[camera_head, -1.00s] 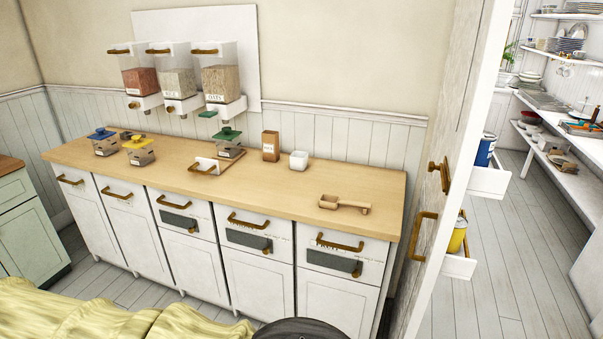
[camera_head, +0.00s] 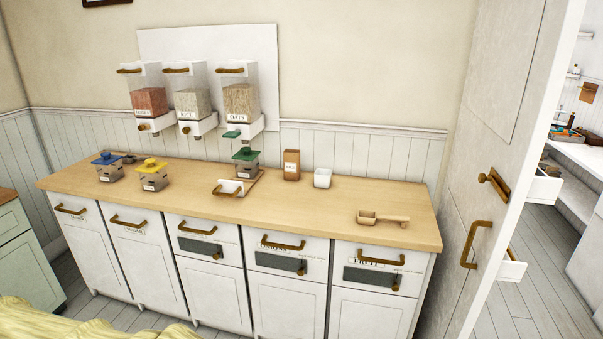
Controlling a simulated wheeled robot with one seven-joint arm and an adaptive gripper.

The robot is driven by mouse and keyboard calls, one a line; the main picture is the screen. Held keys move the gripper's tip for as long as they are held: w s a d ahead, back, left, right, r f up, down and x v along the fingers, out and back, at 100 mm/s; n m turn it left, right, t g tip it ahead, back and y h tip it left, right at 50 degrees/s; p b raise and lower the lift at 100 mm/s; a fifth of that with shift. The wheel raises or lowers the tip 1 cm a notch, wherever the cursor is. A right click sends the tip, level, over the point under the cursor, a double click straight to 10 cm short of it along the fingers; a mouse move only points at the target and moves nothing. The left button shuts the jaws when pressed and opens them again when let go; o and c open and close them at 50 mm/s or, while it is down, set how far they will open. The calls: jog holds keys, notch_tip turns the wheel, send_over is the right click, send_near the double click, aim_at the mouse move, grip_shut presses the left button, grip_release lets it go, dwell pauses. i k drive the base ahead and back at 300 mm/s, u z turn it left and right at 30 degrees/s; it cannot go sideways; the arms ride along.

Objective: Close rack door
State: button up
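The rack door (camera_head: 465,195) is a tall white panel at the right of the head view. It stands open, swung out beside the right end of the counter. A brass bar handle (camera_head: 469,245) is on its near face, with a brass latch knob (camera_head: 494,186) above it. White door racks (camera_head: 512,268) jut out from its far side. Which rack the door belongs to cannot be told for certain. My gripper is not in view.
A wooden counter (camera_head: 330,215) over white cabinets (camera_head: 207,298) fills the middle. It holds small jars, a wooden scoop (camera_head: 382,218) and a white cup (camera_head: 322,178). Dispensers (camera_head: 242,100) hang above. Yellow cloth (camera_head: 50,322) is at the lower left. Grey floor (camera_head: 515,315) shows beyond the door.

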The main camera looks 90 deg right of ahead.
aim_at(521, 51)
jog(key=z, duration=3.8)
jog(key=i, duration=0.5)
jog(key=z, duration=1.75)
jog(key=k, duration=1.1)
jog(key=u, duration=1.65)
jog(key=i, duration=0.25)
jog(key=z, duration=0.1)
